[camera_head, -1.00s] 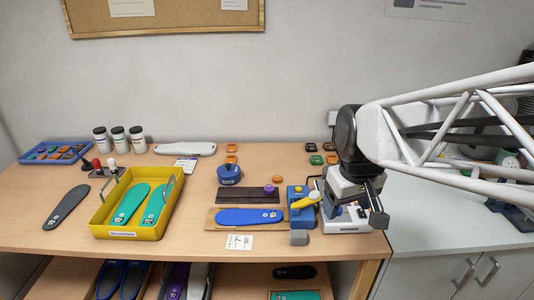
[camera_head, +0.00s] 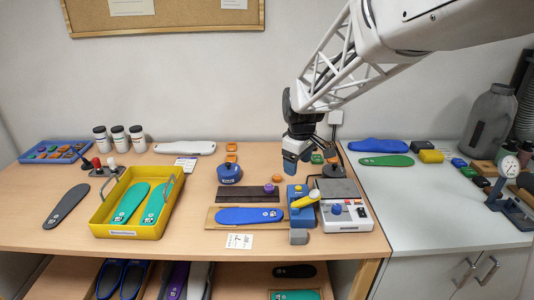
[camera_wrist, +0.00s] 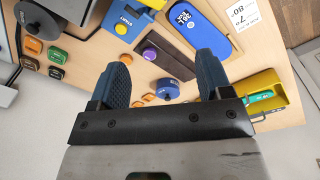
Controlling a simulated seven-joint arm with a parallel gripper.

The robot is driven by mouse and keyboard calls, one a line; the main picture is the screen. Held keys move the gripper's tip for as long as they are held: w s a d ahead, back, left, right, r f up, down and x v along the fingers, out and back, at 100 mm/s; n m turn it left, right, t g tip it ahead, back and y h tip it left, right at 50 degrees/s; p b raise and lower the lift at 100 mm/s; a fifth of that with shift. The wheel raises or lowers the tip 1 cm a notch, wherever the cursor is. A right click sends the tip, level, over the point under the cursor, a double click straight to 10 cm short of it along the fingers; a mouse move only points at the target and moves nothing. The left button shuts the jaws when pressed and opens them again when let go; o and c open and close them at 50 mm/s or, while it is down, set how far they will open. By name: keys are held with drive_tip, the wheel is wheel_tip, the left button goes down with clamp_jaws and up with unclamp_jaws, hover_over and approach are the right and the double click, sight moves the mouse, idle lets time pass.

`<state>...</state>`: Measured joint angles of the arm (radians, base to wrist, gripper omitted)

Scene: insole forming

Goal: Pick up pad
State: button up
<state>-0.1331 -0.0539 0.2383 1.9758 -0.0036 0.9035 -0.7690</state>
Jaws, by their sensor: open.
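Small square pads lie on the wooden table. In the head view orange pads (camera_head: 231,147) lie left of my gripper, another orange pad (camera_head: 277,179) lies just in front of it, and a green pad (camera_head: 316,158) lies to its right. The wrist view shows orange pads (camera_wrist: 149,97) near the left finger and green and orange pads (camera_wrist: 57,57) further left. My gripper (camera_head: 290,166) hangs over the back middle of the table, fingers pointing down.
A blue round container (camera_head: 229,173) and a dark strip with a purple knob (camera_head: 240,195) stand left of my gripper. The blue and yellow device (camera_head: 300,204) and grey control box (camera_head: 345,215) are in front and right. A yellow tray (camera_head: 107,213) holds green insoles.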

sight(269, 187)
drive_tip(key=w+a+f+n, duration=0.1)
drive_tip(key=w+a+f, duration=0.1)
drive_tip(key=w+f, duration=0.2)
drive_tip(key=w+a+f+n, duration=0.2)
drive_tip(key=w+a+f, duration=0.1)
drive_tip(key=w, duration=0.3)
drive_tip(key=w+a+f+n, duration=0.2)
drive_tip(key=w+a+f, duration=0.1)
drive_tip(key=w+f, duration=0.2)
drive_tip(key=shift+w+f+g, duration=0.1)
drive_tip(key=shift+f+g, duration=0.1)
drive_tip(key=shift+g, duration=0.2)
drive_tip(key=shift+f, duration=0.1)
drive_tip(key=shift+f, duration=1.2)
drive_tip(key=shift+f, duration=0.15)
drive_tip(key=shift+d+f, duration=0.1)
drive_tip(key=shift+f, duration=2.35)
drive_tip(key=c, duration=1)
